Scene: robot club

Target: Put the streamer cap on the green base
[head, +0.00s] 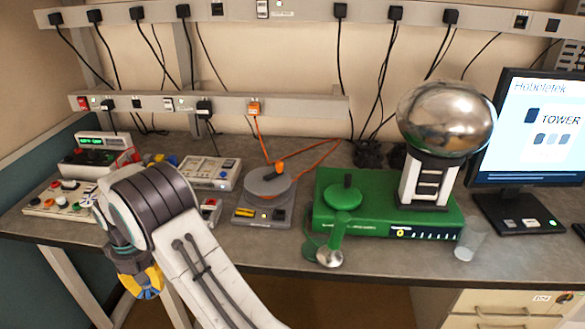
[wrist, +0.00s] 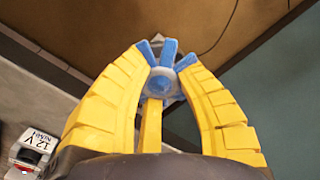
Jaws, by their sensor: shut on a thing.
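My gripper (head: 146,280) hangs low at the left, in front of the table's front edge. In the wrist view, its yellow fingers (wrist: 160,85) are closed around a small pale round piece with a blue centre and blue strips, which looks like the streamer cap (wrist: 161,84). In the head view the fingers mostly hide it. The green base (head: 385,222) is a flat green box on the table, right of centre and well to the right of my gripper. A large silver dome (head: 446,118) stands on its right part, and a green disc with a dark knob (head: 345,192) on its left part.
A silver ball on a green stem (head: 331,256) stands before the base. A grey round device (head: 268,182) with an orange cable is left of it. Control boxes (head: 208,172) fill the table's left. A clear cup (head: 469,244) and monitor (head: 530,130) are at the right.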

